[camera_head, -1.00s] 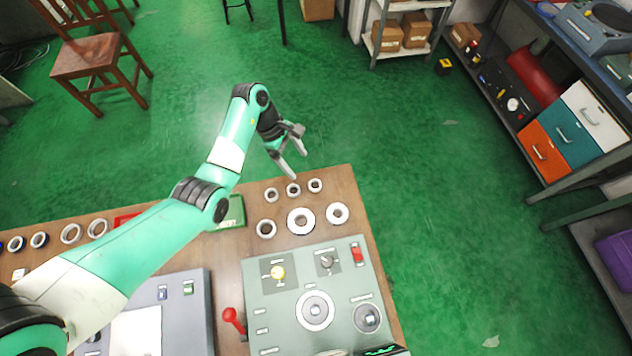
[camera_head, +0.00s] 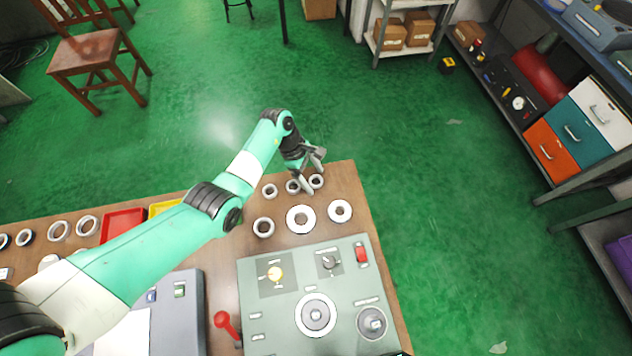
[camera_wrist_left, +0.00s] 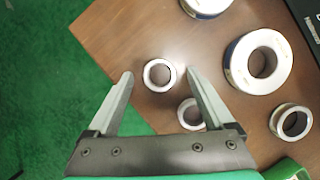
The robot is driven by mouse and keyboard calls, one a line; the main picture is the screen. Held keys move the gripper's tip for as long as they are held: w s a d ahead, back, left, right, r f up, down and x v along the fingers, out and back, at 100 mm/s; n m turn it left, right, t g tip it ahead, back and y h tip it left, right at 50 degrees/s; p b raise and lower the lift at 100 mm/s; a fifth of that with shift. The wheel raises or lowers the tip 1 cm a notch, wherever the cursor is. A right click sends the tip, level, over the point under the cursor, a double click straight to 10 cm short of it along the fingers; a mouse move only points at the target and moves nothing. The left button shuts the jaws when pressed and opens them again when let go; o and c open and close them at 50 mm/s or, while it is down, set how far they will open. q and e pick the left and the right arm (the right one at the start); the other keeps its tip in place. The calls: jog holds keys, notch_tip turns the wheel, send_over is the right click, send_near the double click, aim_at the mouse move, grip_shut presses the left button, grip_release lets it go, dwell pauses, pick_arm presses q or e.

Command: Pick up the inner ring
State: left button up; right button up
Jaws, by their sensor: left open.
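My left gripper (camera_head: 314,183) is open above the back right corner of the wooden table. Small metal rings stand in a back row: a right one (camera_head: 317,181), a middle one (camera_head: 292,187) and a left one (camera_head: 270,191). In the left wrist view, the right small ring (camera_wrist_left: 147,75) lies between and beyond the open fingertips (camera_wrist_left: 159,74), with nothing gripped. The middle small ring (camera_wrist_left: 184,116) is partly hidden by a finger. I cannot tell from looks alone which ring is the inner ring. My right gripper is not in view.
A front row holds a large ring (camera_head: 290,219) between two others (camera_head: 331,211) (camera_head: 263,236). A grey-green control panel (camera_head: 285,327) stands in front. Red (camera_head: 123,222) and yellow (camera_head: 163,207) trays are left. Green floor lies beyond the table edge.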

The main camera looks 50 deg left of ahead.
pick_arm(q)
jog(key=shift+c, duration=0.3)
grip_shut()
jog(key=shift+r, duration=0.15)
